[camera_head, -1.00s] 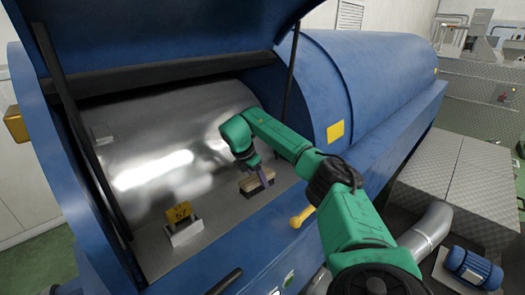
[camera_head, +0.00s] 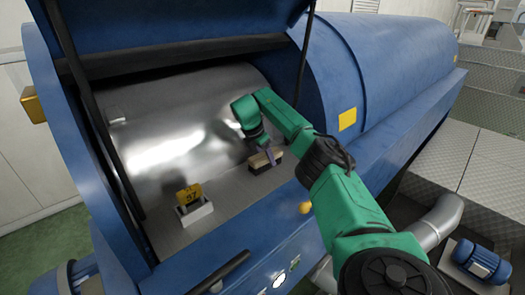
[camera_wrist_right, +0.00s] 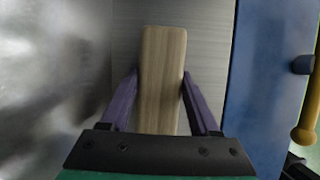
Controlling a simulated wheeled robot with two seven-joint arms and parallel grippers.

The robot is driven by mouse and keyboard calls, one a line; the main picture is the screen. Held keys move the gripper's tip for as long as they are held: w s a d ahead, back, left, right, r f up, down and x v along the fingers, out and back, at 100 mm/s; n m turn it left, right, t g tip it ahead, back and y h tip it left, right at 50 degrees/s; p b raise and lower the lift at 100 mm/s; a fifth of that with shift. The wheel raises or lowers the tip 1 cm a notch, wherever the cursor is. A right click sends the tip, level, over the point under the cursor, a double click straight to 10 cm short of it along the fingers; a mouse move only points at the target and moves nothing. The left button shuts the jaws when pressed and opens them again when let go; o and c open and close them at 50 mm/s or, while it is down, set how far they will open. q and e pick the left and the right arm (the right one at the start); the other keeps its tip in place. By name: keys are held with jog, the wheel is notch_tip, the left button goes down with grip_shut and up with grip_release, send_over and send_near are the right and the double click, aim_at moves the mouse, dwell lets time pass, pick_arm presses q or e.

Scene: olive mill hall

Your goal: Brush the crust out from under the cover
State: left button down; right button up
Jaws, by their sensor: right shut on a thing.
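My right gripper (camera_head: 268,156) is inside the open blue machine, low over the steel floor beside the drum. It is shut on the brush, a pale wooden block (camera_head: 258,163) with dark bristles below. In the right wrist view the wooden back of the brush (camera_wrist_right: 162,75) sits between the two purple fingers. The blue cover (camera_head: 190,18) is raised above the opening on dark struts. I cannot make out any crust; the area under the brush is hidden. My left gripper is not in view.
A shiny steel drum (camera_head: 165,125) fills the back of the opening. A yellow tag marked 57 (camera_head: 190,193) stands in a pale holder left of the brush. The blue front wall (camera_head: 215,262) and a yellow knob (camera_head: 305,208) lie near my right arm.

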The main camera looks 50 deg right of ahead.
jog(key=s, duration=0.3)
jog(key=shift+s+a, duration=0.2)
jog(key=shift+a, duration=0.05)
jog(key=shift+s+f+b, duration=0.1)
jog(key=shift+s+b, duration=0.3)
jog(key=shift+s, duration=0.2)
jog(key=shift+s+a+b, duration=0.15)
jog(key=shift+s+b, duration=0.3)
jog(key=shift+s, duration=1)
jog(key=shift+w+r+p, duration=0.2)
jog(key=shift+r+p, duration=0.95)
jog(key=shift+r, duration=0.5)
jog(key=shift+r+b, duration=0.3)
jog(key=shift+r, duration=1.2)
jog(key=shift+r, duration=0.1)
